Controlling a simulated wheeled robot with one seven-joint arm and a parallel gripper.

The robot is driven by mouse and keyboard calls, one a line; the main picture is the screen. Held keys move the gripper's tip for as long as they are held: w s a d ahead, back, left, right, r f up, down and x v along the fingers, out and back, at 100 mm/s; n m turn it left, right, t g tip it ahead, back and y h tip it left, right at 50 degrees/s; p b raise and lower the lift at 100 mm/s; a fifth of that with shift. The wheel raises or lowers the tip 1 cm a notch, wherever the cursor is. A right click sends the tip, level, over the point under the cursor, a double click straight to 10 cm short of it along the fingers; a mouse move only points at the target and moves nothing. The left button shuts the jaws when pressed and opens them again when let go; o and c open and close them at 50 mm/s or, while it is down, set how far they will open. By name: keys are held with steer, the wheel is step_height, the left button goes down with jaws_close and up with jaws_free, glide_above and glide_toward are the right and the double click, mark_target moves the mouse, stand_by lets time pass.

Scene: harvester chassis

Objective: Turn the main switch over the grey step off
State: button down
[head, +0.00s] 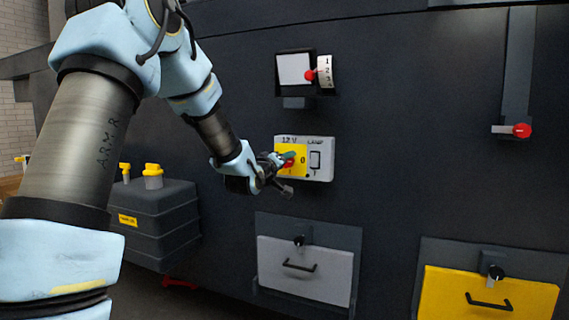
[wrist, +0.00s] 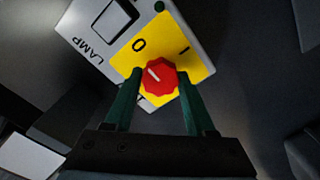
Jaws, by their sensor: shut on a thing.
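The main switch is a red knob (wrist: 160,77) on a yellow plate (wrist: 196,64), part of a pale box (head: 319,172) on the dark wall above the grey step (head: 325,283). My gripper (wrist: 158,86) is shut on the knob, one green finger at each side. In the wrist view, the knob's white mark points up and left, on the side of the "0" rather than the "I". In the head view, my gripper (head: 284,159) covers part of the knob.
A lamp rocker switch (wrist: 113,20) is beside the yellow plate on the same box. A red-ended lever (head: 521,130) and a yellow step (head: 455,289) are at right. A dark tank (head: 158,222) stands left.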

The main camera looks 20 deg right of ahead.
stand_by(0.3)
steer(key=shift+c, duration=1.1)
jaws_free()
steer(key=b+v, duration=0.1)
steer(key=v, duration=1)
steer(key=shift+b, duration=0.4)
steer(key=shift+w, duration=0.15)
steer(key=s+a+f+g+y+p, duration=0.1)
steer(key=a+f+g+y+p, duration=0.2)
steer(key=a, duration=0.5)
steer(key=s+a+f+g+y+p, duration=0.1)
steer(key=a+f+y+p, duration=0.4)
steer(key=a, duration=0.4)
steer(key=s+a+f+m+g+y+p, duration=0.1)
steer(key=s+a+f+g+y+p, duration=0.2)
steer(key=s+a+g, duration=0.4)
steer(key=s+a+y, duration=0.1)
steer(key=s+a, duration=0.3)
steer(key=s, duration=0.4)
steer(key=shift+s+a+m+g, duration=0.25)
steer(key=shift+a+m+g, duration=0.05)
steer(key=shift+a+m, duration=0.1)
